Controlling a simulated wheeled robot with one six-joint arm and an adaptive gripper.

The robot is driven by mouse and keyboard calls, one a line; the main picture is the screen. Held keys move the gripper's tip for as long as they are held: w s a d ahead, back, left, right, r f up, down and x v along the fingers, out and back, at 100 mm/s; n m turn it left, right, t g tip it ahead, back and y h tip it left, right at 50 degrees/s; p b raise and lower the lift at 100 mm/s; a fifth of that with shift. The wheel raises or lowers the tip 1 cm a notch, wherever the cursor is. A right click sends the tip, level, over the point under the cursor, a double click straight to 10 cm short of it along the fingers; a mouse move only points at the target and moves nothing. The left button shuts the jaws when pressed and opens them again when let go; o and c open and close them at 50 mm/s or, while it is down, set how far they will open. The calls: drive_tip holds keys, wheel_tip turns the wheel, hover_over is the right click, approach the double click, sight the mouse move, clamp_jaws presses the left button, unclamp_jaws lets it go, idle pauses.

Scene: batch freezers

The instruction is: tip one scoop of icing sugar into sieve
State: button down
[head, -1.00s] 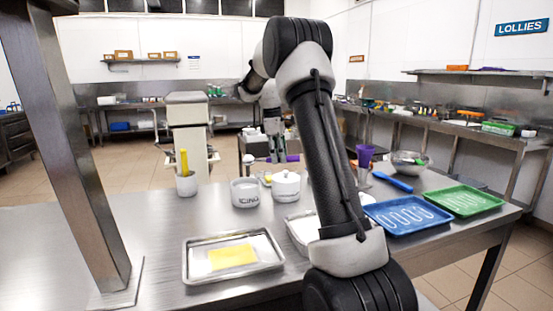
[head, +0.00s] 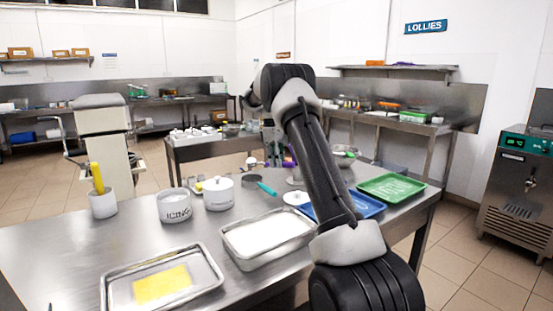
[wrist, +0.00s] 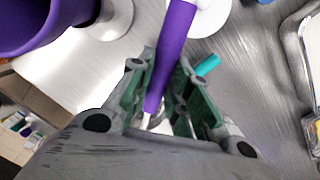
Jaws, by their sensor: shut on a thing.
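My gripper (wrist: 160,95) is shut on a purple handle (wrist: 176,45) with a pale shaft in the wrist view. The far end of this tool is hidden, so I cannot see whether it carries sugar. In the head view my gripper (head: 271,138) is over the far side of the table, partly behind my arm. A white tub marked ICING (head: 174,208) stands open on the table; its contents are hard to make out. A teal handle (head: 267,189) lies right of the white pot, also seen in the wrist view (wrist: 208,65); whether it is the sieve's is unclear.
A white lidded pot (head: 218,194) stands beside the tub. A metal pan (head: 236,252) of white powder and a tray (head: 113,293) with a yellow sheet are nearer. Blue (head: 370,208) and green (head: 392,188) trays lie right. A purple vessel (wrist: 25,25) shows in the wrist view.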

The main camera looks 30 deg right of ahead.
drive_tip(key=shift+f, duration=0.55)
drive_tip(key=shift+a+f+h, duration=0.1)
drive_tip(key=shift+h, duration=0.2)
drive_tip(key=shift+s+a+t+h, duration=0.25)
drive_tip(key=shift+t+h, duration=0.15)
drive_tip(key=t+h, duration=0.2)
drive_tip(key=h, duration=0.1)
drive_tip(key=s+a+f+t+h, duration=0.1)
drive_tip(key=t+h, duration=0.1)
drive_tip(key=h, duration=0.1)
drive_tip(key=a+f+t+h, duration=0.1)
drive_tip(key=t+h, duration=0.1)
drive_tip(key=h, duration=0.1)
drive_tip(key=shift+s+f+m, duration=0.1)
drive_tip(key=shift+s+m, duration=0.05)
drive_tip(key=shift+m, duration=0.25)
drive_tip(key=h, duration=0.1)
drive_tip(key=t+h, duration=0.1)
drive_tip(key=shift+f+h, duration=0.25)
drive_tip(key=shift+h, duration=0.05)
drive_tip(key=shift+t+h, duration=0.3)
drive_tip(key=shift+t, duration=0.1)
drive_tip(key=shift+a, duration=0.1)
